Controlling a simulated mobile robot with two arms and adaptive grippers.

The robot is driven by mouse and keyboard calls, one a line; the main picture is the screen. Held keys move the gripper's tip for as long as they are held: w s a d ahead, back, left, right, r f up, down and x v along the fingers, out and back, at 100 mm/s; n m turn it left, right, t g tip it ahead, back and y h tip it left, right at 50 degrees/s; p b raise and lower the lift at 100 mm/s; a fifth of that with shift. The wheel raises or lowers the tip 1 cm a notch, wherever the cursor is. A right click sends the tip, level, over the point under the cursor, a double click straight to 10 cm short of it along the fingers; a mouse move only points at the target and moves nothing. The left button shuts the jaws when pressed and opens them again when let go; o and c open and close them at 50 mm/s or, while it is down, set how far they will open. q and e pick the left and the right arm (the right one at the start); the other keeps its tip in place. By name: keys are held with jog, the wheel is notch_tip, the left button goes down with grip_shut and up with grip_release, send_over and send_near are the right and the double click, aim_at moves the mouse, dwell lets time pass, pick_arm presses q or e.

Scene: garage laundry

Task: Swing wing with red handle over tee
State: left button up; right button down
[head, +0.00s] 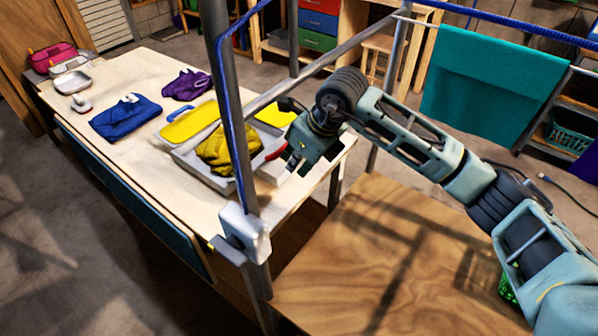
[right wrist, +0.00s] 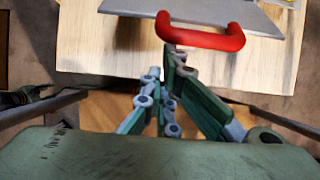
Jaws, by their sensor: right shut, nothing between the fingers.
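The wing's red handle (head: 276,151) shows beside my right gripper (head: 291,167) in the head view. In the right wrist view the red handle (right wrist: 205,40) is on the near edge of a grey panel (right wrist: 215,10), the wing, lying flat. My right gripper (right wrist: 165,88) is shut and empty, its tips close to the handle's left part; I cannot tell whether they touch. A rumpled yellow cloth (head: 215,152), apparently the tee, lies on the pale folding board (head: 193,167). A post partly hides it. My left gripper is not in view.
A pale worktable (head: 120,80) holds blue cloth (head: 125,118), purple cloth (head: 186,85), a yellow panel (head: 190,122) with a blue handle, and small trays. A grey post (head: 228,95) and rail cross in front. Teal cloth (head: 490,90) hangs at right.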

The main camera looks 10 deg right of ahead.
jog(key=shift+w+a+r, duration=0.2)
jog(key=shift+a+r, duration=0.05)
jog(key=shift+r, duration=0.15)
jog(key=s+d+r, duration=0.1)
jog(key=s+d, duration=0.8)
dwell(0.4)
